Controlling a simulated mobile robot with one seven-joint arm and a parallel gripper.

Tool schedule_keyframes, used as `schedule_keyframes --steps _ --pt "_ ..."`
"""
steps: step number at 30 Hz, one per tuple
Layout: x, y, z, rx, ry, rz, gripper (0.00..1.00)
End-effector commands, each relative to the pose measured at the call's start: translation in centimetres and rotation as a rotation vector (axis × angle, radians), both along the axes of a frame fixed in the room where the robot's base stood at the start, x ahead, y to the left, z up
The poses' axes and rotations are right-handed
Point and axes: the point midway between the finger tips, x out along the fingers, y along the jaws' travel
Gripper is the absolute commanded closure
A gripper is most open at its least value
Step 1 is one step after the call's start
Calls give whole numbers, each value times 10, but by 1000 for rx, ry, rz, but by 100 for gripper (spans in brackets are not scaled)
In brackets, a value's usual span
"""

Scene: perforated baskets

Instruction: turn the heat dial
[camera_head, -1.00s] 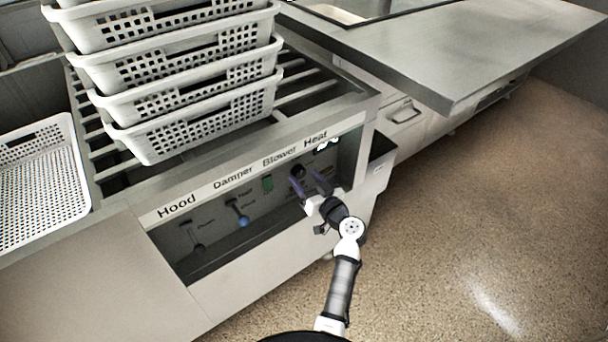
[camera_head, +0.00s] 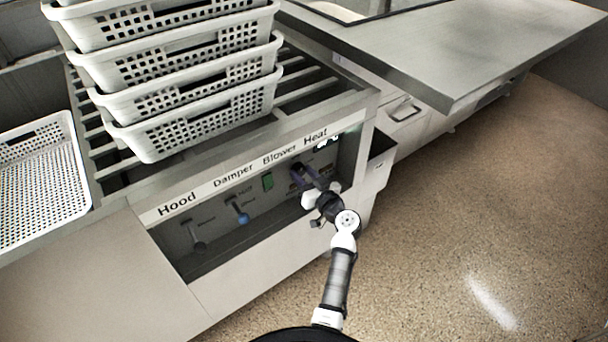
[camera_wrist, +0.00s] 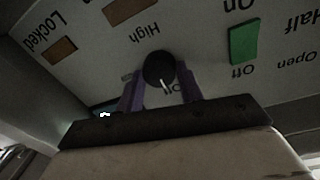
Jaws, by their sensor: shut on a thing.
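The heat dial (camera_wrist: 159,69) is a round black knob with a white pointer line, on the recessed control panel. In the wrist view it sits between the purple fingers of my gripper (camera_wrist: 160,92), which are shut on its two sides. The pointer slants down and slightly right in that view, near a partly hidden "Off" mark. In the head view my gripper (camera_head: 306,174) reaches into the panel below the "Heat" label (camera_head: 315,134), and its fingers and wrist hide most of the dial.
A green switch (camera_head: 267,182) and a blue-tipped lever (camera_head: 243,217) lie left of my gripper in the recess. Stacked white perforated baskets (camera_head: 190,122) stand on the rack above. A grey counter (camera_head: 470,60) juts out at the upper right. The floor at right is clear.

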Motion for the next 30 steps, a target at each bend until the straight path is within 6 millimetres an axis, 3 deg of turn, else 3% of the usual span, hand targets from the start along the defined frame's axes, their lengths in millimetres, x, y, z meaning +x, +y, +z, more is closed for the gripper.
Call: schedule_keyframes --steps 11,30 --pt "0 -1 -1 142 103 -1 86" --pt "1 -2 2 627 456 -1 86"
